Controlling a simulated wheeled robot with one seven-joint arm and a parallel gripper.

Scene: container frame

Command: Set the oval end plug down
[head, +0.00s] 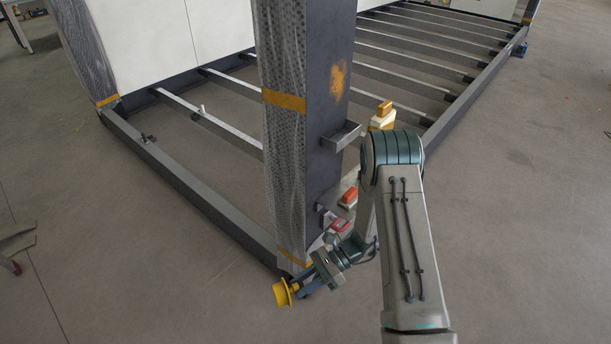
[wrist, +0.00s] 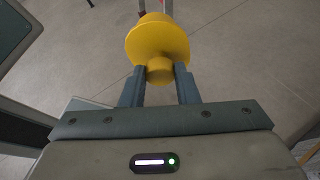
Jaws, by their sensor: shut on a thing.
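The yellow end plug (head: 282,292) is in my gripper (head: 301,287), low in the head view beside the foot of the wrapped corner post. In the wrist view the plug (wrist: 158,38) shows a wide flange with a short stub toward me. The two fingers of my gripper (wrist: 159,72) are shut on that stub from both sides. The floor behind the plug looks some way off, and I see no surface touching it. The plug's far end is partly hidden behind its flange.
The dark corner post (head: 322,100) stands close to my arm, with a small bracket (head: 341,137) on it. Red pieces (head: 348,197) lie near its base. A white and yellow piece (head: 383,117) is behind my arm. A frame rail (head: 190,190) runs left; open floor is in front.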

